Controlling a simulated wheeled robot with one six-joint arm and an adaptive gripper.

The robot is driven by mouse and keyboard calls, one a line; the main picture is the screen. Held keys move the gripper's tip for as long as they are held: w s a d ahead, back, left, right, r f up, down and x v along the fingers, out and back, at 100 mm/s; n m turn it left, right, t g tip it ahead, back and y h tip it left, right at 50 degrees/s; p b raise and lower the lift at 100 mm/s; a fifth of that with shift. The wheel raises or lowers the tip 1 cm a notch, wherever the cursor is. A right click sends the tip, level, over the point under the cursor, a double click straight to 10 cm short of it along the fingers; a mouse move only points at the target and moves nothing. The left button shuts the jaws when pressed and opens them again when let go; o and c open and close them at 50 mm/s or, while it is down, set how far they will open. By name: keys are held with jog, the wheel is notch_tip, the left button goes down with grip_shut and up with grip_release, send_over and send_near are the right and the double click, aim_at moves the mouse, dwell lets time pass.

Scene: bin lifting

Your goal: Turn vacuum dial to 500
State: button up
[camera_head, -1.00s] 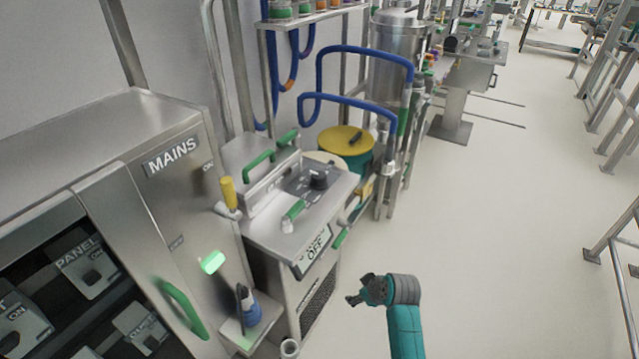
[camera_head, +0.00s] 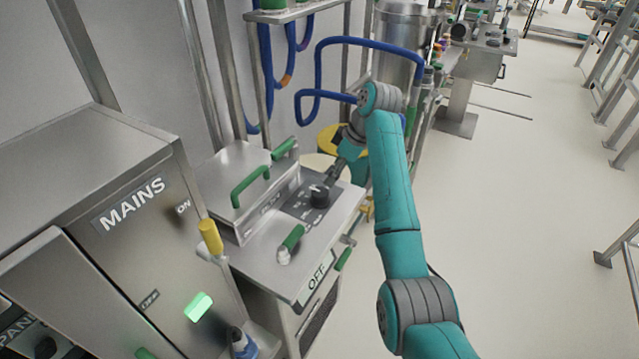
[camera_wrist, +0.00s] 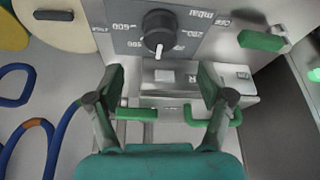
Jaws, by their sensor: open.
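The vacuum dial (camera_head: 319,195) is a black knob on a dark panel on top of the steel cabinet. In the wrist view the dial (camera_wrist: 159,26) sits ahead, with a white pointer line toward the bottom of the picture. Numbers and "mbar" around it are upside down and hard to read. My gripper (camera_head: 333,180) is over the cabinet's far side, close to the dial. In the wrist view my gripper (camera_wrist: 160,74) is open and empty, its fingers apart on either side below the dial. I cannot tell whether a finger touches anything.
Green handles (camera_head: 250,187) stand on the cabinet's raised lid, and a green-handled lever (camera_head: 291,238) is in front of the dial. A "MAINS" cabinet (camera_head: 95,185) with a yellow-handled switch is at left. Blue hoses (camera_head: 318,70) hang behind.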

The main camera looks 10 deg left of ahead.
aim_at(322, 192)
jog(key=x, duration=1)
jog(key=shift+a+f, duration=0.1)
jog(key=shift+f, duration=0.25)
jog(key=c, duration=1.2)
